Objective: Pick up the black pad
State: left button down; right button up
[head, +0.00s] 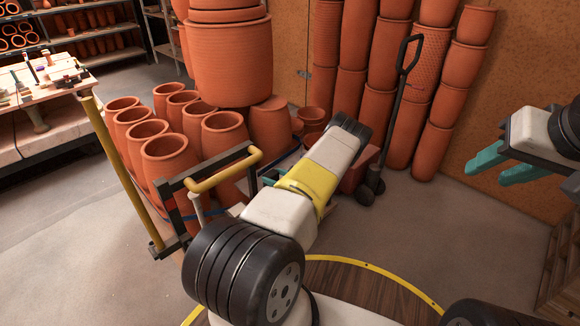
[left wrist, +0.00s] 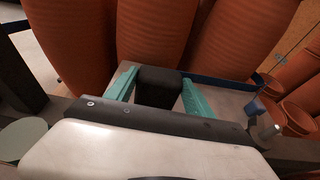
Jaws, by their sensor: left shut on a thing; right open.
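The black pad (left wrist: 158,88) is a dark block with a flat front, seen in the left wrist view between the teal fingers of my left gripper (left wrist: 157,79). The fingers are shut on it from both sides. I cannot tell whether the pad touches anything below. In the head view the pad is not clearly visible. There my left gripper (head: 270,176) is mostly hidden behind my own forearm, with only a bit of teal showing. My right gripper (head: 489,174) is at the right of the head view, its two teal fingers apart and empty.
Tall terracotta pots (head: 168,158) stand close beyond my left gripper, with stacked pots (head: 370,105) behind. A dark frame with a yellow handle (head: 212,182) stands left of my arm. A pallet-jack-like handle (head: 409,55) rises at the back. The left floor is clear.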

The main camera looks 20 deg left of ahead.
dwell(0.4)
pick_arm(q)
notch_tip(320, 180, up, 7)
dwell(0.9)
